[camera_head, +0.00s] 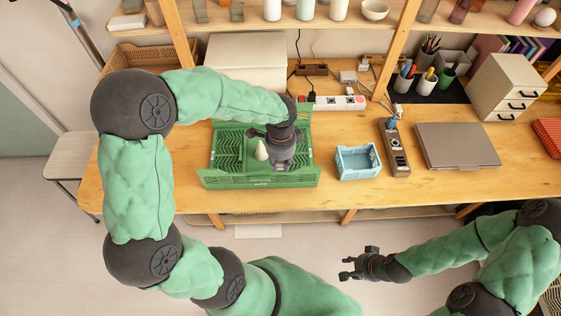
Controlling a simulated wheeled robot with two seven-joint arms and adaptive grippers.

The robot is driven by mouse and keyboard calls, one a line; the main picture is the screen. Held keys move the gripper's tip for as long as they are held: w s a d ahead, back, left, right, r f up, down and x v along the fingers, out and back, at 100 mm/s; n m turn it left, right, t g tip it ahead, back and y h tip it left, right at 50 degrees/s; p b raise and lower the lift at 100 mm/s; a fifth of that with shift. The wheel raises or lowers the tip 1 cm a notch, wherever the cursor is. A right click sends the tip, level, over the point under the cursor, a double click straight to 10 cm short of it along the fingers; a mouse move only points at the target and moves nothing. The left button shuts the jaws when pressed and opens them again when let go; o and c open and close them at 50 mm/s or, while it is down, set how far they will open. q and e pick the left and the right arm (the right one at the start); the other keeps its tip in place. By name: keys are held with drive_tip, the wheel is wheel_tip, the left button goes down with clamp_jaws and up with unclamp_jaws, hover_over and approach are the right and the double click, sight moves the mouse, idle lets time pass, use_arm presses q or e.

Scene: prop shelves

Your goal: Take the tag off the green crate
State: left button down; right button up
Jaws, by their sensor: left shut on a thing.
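The green crate (222,180) stands on the wooden table, with slatted panels inside. My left gripper (280,166) reaches down into it, close to its front wall. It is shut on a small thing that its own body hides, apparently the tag. A pale, rounded, pointed object (261,151) shows in the crate just left of the gripper; I cannot tell whether they touch. My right gripper (345,268) is open and empty, away from the crate, in front of the table over the floor.
A white power strip (335,103) and a white box (245,55) are behind. A shelf (330,25) runs above.

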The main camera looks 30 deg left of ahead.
use_arm(q)
drive_tip(key=shift+r+p, duration=1.8)
drive_tip(key=shift+r, duration=0.25)
